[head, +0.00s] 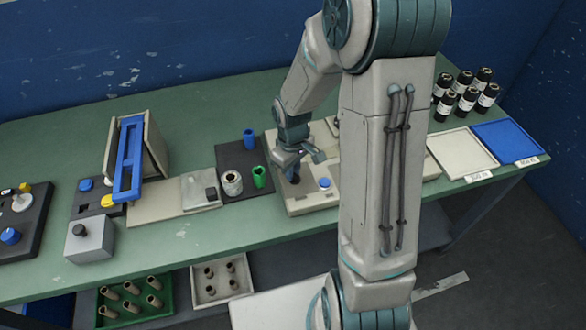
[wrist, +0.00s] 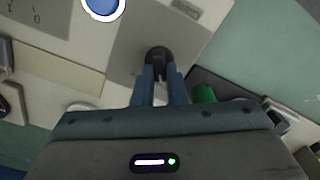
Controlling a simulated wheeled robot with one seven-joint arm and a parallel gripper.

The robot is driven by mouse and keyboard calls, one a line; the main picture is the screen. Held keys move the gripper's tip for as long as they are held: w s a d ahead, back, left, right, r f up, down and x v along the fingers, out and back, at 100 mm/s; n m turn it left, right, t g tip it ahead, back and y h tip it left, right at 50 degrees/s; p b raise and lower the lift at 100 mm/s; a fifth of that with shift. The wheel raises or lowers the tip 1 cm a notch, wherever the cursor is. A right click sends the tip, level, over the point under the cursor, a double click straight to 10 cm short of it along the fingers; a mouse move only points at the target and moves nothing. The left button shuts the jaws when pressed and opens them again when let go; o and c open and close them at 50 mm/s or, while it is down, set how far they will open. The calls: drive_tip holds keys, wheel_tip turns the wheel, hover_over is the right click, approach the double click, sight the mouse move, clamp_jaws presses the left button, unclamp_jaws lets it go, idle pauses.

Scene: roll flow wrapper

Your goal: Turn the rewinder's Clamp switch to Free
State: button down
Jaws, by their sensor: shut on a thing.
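My gripper (head: 293,174) points down over the pale machine panel (head: 312,203) in the middle of the bench. In the wrist view its two blue fingers (wrist: 161,78) are shut on a small black knob switch (wrist: 158,56) on a grey plate. The fingers hide part of the knob, and I cannot read which position it points to. A round blue button with a white ring (wrist: 102,6) sits on the same panel; it also shows in the head view (head: 325,183). A small label (wrist: 187,8) near the knob is unreadable.
Left of the panel, a dark plate (head: 233,157) bears a green cylinder (head: 259,177), a blue cylinder (head: 249,139) and a pale roll (head: 232,183). A blue-framed unit (head: 128,160) stands further left. Black rolls (head: 465,90) and two trays (head: 460,153) are at the right.

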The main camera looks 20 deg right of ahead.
drive_tip(key=c, duration=1.5)
unclamp_jaws()
drive_tip(key=shift+o, duration=0.2)
wheel_tip(320, 180, up, 14)
drive_tip(key=s+r+m+t, duration=0.1)
drive_tip(key=s+r+m, duration=0.1)
drive_tip(key=s, duration=0.5)
drive_tip(key=s+r+m+t, duration=0.2)
drive_tip(key=s+r+m, duration=0.1)
drive_tip(key=s, duration=0.5)
drive_tip(key=shift+s+m, duration=0.25)
drive_tip(key=shift+m, duration=0.35)
